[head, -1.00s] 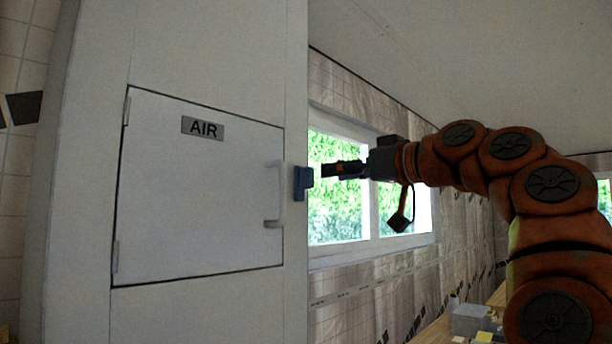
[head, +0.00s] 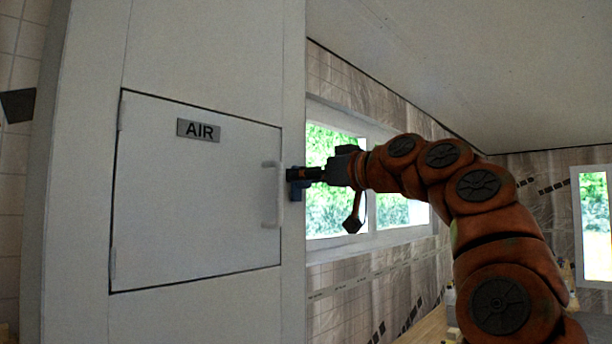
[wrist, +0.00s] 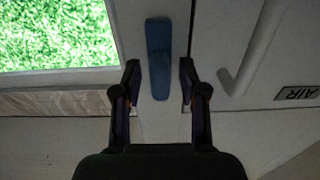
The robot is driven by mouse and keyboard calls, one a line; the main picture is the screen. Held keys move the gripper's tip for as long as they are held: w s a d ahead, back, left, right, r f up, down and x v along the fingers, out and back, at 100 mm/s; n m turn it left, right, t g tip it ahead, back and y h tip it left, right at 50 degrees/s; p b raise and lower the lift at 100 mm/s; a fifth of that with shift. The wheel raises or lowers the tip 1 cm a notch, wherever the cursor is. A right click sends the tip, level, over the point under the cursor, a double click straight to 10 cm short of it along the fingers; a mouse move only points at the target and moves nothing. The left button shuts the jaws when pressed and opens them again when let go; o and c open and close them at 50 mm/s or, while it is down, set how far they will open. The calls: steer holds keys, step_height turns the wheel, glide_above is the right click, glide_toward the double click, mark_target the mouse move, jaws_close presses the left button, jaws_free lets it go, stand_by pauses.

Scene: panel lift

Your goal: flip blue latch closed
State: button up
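The blue latch (head: 297,192) sits at the right edge of the white panel's front, beside the closed door marked AIR (head: 196,200). In the head view my gripper (head: 300,174) is at the latch and hides part of it. In the wrist view the latch (wrist: 158,45) is a long upright blue bar. My gripper (wrist: 159,78) is open there, with one finger on each side of the latch's lower end. Small gaps show between the fingers and the latch, so I see no grip on it.
A pale door handle (head: 271,195) stands out just left of the latch, and it also shows in the wrist view (wrist: 250,50) beyond the right finger. A window (head: 335,150) lies behind my gripper. A wooden worktop (head: 425,328) is low at the right.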

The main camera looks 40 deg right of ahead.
mark_target(294, 186)
jaws_close()
stand_by(0.3)
steer(key=a+n+b, duration=0.1)
steer(key=n+b, duration=0.1)
steer(key=n, duration=0.2)
steer(key=a+f+n+b, duration=0.1)
steer(key=n+b, duration=0.1)
steer(key=n, duration=0.2)
steer(key=a+f+n+b, duration=0.1)
steer(key=n+b, duration=0.1)
steer(key=n, duration=0.2)
steer(key=shift+s+a, duration=0.1)
steer(key=shift+s, duration=0.25)
steer(key=n, duration=0.2)
steer(key=f+n, duration=0.1)
steer(key=n, duration=0.1)
steer(key=shift+a+f+b, duration=0.2)
steer(key=shift+b, duration=0.15)
steer(key=shift+s+f+n, duration=0.1)
steer(key=shift+f+n, duration=0.1)
steer(key=shift+n, duration=0.8)
steer(key=shift+a, duration=0.1)
